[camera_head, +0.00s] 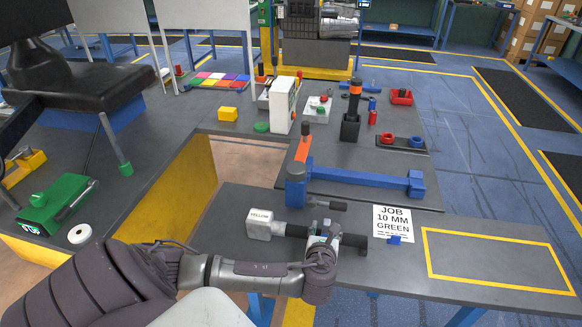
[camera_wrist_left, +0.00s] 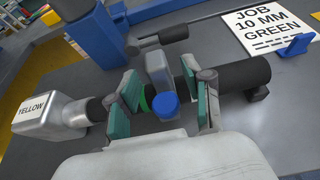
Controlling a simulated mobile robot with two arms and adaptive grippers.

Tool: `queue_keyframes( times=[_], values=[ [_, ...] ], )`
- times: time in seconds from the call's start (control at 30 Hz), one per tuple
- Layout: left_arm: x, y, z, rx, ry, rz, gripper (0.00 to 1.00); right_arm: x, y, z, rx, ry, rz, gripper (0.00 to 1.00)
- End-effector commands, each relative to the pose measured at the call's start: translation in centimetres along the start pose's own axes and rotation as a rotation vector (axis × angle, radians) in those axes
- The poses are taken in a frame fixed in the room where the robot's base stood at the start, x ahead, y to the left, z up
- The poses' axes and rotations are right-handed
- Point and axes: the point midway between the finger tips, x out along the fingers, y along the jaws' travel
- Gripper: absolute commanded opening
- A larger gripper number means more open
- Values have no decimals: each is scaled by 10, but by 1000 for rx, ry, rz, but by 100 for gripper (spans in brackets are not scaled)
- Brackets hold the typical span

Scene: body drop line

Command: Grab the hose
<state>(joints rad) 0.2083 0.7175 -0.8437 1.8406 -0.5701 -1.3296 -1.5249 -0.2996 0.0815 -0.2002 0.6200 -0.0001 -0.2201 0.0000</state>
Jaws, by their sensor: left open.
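No thing in view is plainly marked as a hose. A long piece lies on the near bench, with a silver block (camera_head: 259,225) labelled YELLOW at its left end and black tubular sections (camera_head: 352,241). In the left wrist view the silver block (camera_wrist_left: 60,112), a green ring, a blue knob (camera_wrist_left: 165,105) and a thick black cylinder (camera_wrist_left: 244,74) show in a row. My left gripper (camera_head: 324,238) is over the middle of this piece. In the left wrist view its teal-padded fingers (camera_wrist_left: 166,88) are open on either side of the grey middle part; contact cannot be told. My right gripper is out of view.
A black-handled tool (camera_head: 330,204) lies just behind. A blue bar fixture (camera_head: 360,179) stands further back. A sign JOB 10 MM GREEN (camera_head: 393,222) and a small blue block (camera_head: 395,240) are to the right. The yellow-outlined area (camera_head: 495,261) is clear.

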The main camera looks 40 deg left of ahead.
Motion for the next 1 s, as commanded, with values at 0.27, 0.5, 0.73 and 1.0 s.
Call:
queue_keyframes(
  times=[0.27,0.5,0.73,1.0],
  values=[
    [16,-1,0,-1,1,-1,50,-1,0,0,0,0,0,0],
    [16,-1,0,-1,1,-1,30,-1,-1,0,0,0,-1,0],
    [16,-1,0,-1,1,-1,0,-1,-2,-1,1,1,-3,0],
    [16,-1,1,0,-2,-1,0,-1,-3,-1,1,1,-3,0]
  ],
)
